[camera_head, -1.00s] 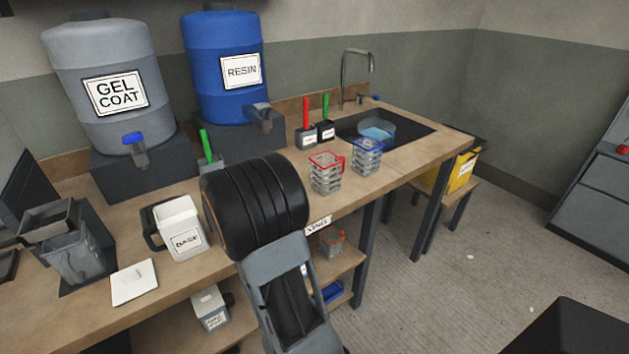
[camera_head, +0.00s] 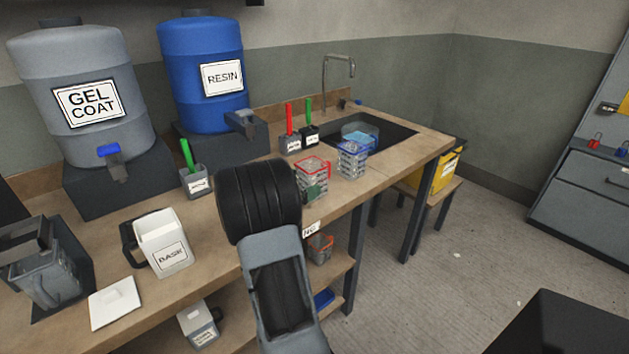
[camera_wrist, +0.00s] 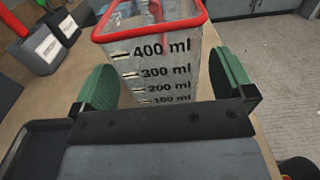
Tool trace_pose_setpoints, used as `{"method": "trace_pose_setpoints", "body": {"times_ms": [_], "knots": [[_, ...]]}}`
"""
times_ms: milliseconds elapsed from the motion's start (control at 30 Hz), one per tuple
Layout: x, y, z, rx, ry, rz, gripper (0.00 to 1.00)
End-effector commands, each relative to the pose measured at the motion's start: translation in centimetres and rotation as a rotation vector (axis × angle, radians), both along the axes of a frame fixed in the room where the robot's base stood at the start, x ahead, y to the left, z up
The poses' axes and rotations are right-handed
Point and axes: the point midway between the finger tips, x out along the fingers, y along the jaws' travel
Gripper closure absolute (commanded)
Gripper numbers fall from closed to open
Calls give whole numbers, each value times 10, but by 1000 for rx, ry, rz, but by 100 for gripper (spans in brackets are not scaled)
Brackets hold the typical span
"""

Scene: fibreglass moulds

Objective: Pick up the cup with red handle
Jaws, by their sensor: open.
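The cup with the red handle and rim (camera_head: 313,170) stands upright on the wooden bench, left of a similar cup with a blue rim (camera_head: 352,160). It is clear, with measuring marks. In the wrist view the red-rimmed cup (camera_wrist: 160,62) fills the upper middle, its marked side facing me. My gripper (camera_wrist: 170,88) is open, with one green finger on each side of the cup's near part; I cannot tell if either touches. In the head view my arm hides most of my gripper; a green finger (camera_head: 313,191) shows in front of the cup.
Grey holders with red (camera_head: 290,140) and green (camera_head: 309,135) tools stand behind the cup, before the sink (camera_head: 400,130). A white container (camera_head: 163,243) stands on the bench to the left. Another red-rimmed cup (camera_head: 320,249) sits on the shelf below.

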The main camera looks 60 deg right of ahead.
Motion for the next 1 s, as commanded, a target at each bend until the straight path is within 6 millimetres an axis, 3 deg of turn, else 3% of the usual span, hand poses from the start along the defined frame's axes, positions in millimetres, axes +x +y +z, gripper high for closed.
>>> {"method": "trace_pose_setpoints", "body": {"times_ms": [233,600,1000], "knots": [[-10,-31,1,1,-1,-4,0],[-11,-36,1,0,0,-2,1],[-11,-36,1,0,-1,-2,39]]}}
